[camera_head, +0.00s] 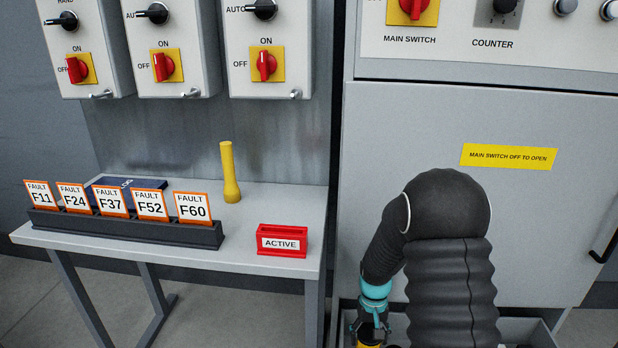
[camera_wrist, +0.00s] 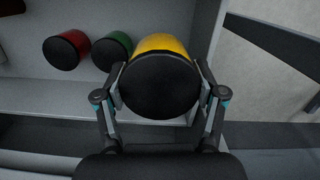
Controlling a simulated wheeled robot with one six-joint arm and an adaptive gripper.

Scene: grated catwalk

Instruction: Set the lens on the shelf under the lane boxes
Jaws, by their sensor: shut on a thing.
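My gripper (camera_wrist: 161,88) is shut on a yellow lens (camera_wrist: 163,43) with a black round end, one finger on each side. In the head view my gripper (camera_head: 371,332) is low beside the cabinet, and only a bit of the yellow lens (camera_head: 370,345) shows at the bottom edge. The grey shelf (camera_head: 262,208) stands to the left, under three lane boxes (camera_head: 170,50) with red switches. The held lens is lower than the shelf top in the picture and apart from it.
A red lens (camera_wrist: 66,50) and a green lens (camera_wrist: 113,50) lie beside the held one. On the shelf are a fault-card rack (camera_head: 130,230), a dark blue book-like item (camera_head: 130,183), a yellow torch-like object (camera_head: 230,175) and a red ACTIVE holder (camera_head: 281,241). The shelf's back right is bare.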

